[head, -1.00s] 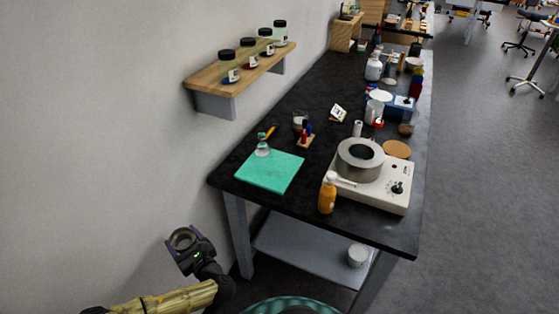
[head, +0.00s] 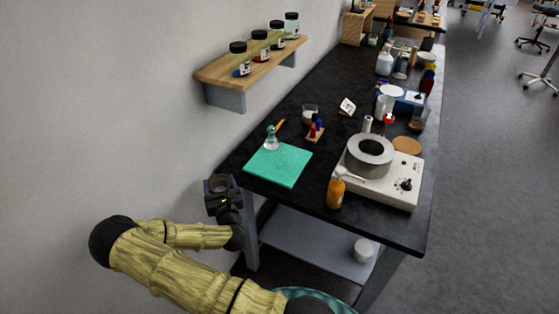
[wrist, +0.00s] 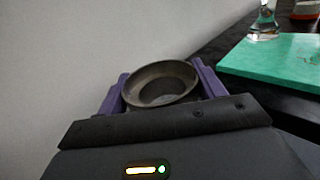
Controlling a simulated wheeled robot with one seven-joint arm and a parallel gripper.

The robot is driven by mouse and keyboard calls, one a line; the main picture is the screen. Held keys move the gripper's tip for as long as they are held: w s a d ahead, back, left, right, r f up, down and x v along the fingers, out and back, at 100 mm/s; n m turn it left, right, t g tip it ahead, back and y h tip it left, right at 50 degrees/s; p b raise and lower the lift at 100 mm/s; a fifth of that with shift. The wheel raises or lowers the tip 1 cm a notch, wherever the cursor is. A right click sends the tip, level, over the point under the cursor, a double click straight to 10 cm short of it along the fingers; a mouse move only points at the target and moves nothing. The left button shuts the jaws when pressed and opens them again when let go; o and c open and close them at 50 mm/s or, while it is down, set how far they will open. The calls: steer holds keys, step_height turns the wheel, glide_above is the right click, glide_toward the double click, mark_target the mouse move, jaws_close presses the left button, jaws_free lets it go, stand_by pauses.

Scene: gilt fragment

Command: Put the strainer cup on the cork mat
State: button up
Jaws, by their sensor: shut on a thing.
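My gripper (head: 221,190) is at the left, beside the near left corner of the black bench and off its edge. It is shut on a dark metal cup with a round rim, which I take to be the strainer cup (wrist: 160,70). In the wrist view the cup sits between the two purple fingers, its rim facing up toward the camera. The cork mat (head: 407,146) is a round tan disc on the bench's right side, behind the white hotplate-like device. Its top looks bare.
A turquoise mat (head: 285,170) with a glass flask (head: 271,140) lies on the near left of the bench. The white device (head: 395,185) with a metal ring and an orange bottle (head: 336,190) stand at the near right. A wall shelf (head: 250,65) with jars hangs above left.

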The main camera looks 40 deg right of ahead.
steer(key=s+d+r+m+g+h, duration=0.1)
steer(key=d+r+m+g+h, duration=0.1)
steer(key=d+r, duration=0.3)
steer(key=s+d+r+m+g+h, duration=0.1)
steer(key=d+r+h, duration=0.3)
steer(key=d, duration=1)
steer(key=shift+s+d+r+m+g, duration=0.15)
steer(key=shift+d+r+m+g, duration=0.15)
steer(key=shift+r+m+g, duration=0.4)
steer(key=shift+f, duration=0.25)
steer(key=shift+f+p, duration=0.75)
steer(key=shift+f, duration=2.4)
steer(key=shift+f+p, duration=0.3)
steer(key=shift+f, duration=1.6)
steer(key=shift+f, duration=0.2)
